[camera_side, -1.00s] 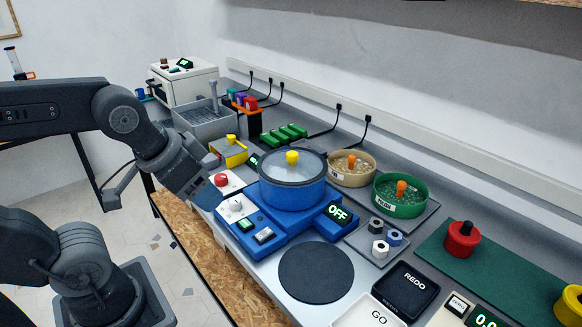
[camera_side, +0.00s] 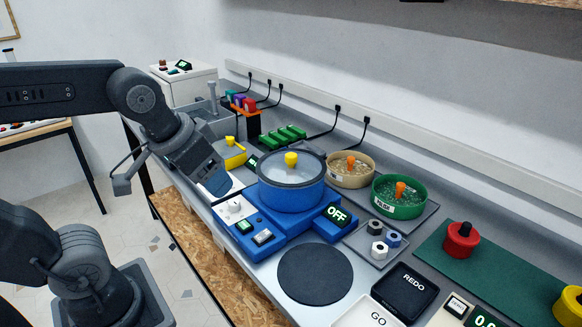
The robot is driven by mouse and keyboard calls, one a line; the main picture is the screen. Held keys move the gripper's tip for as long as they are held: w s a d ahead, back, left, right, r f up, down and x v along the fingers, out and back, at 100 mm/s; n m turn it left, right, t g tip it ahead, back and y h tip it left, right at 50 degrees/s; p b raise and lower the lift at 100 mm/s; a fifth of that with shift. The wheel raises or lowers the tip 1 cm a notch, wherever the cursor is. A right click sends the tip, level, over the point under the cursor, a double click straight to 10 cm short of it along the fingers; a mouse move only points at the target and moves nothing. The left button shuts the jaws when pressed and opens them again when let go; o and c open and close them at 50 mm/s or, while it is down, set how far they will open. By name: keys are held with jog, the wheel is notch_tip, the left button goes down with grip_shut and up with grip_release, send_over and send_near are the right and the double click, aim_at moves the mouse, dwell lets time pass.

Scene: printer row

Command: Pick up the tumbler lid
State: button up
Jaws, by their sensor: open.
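The tumbler lid (camera_side: 279,170) is a clear round disc with a yellow knob (camera_side: 291,159) at its middle. It sits on top of the blue tumbler bowl (camera_side: 291,194), which stands on a blue base with a display reading OFF. My gripper (camera_side: 218,188) is to the left of the bowl, pointing down and right, apart from the lid and empty as far as I can see. Its fingertips look blurred and blue-grey, so the gap between them is hard to make out.
Right of the tumbler stand a beige bowl (camera_side: 351,170) and a green bowl (camera_side: 400,196) with orange knobs. A yellow box (camera_side: 229,153) is close behind my gripper. A round dark mat (camera_side: 316,273) lies bare in front.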

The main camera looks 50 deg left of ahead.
jog(key=w+a+r+n+g, duration=0.1)
jog(key=w+a+r+n, duration=0.1)
jog(key=w, duration=0.5)
jog(key=w+a+r+n+g, duration=0.1)
jog(key=w+a+r+n, duration=0.1)
jog(key=w, duration=0.4)
jog(key=n+g+y, duration=0.1)
jog(key=n+g, duration=0.1)
jog(key=n, duration=0.2)
send_near(291, 155)
jog(key=f, duration=0.3)
jog(key=a+f, duration=0.1)
jog(key=f, duration=0.1)
jog(key=shift+w, duration=0.3)
jog(key=shift+w+f, duration=0.15)
jog(key=shift+f, duration=1.2)
jog(key=shift+w+f, duration=0.1)
jog(key=shift+f, duration=1.3)
jog(key=c, duration=1)
jog(key=shift+r, duration=0.1)
jog(key=shift+c, duration=0.4)
jog(key=shift+r, duration=0.1)
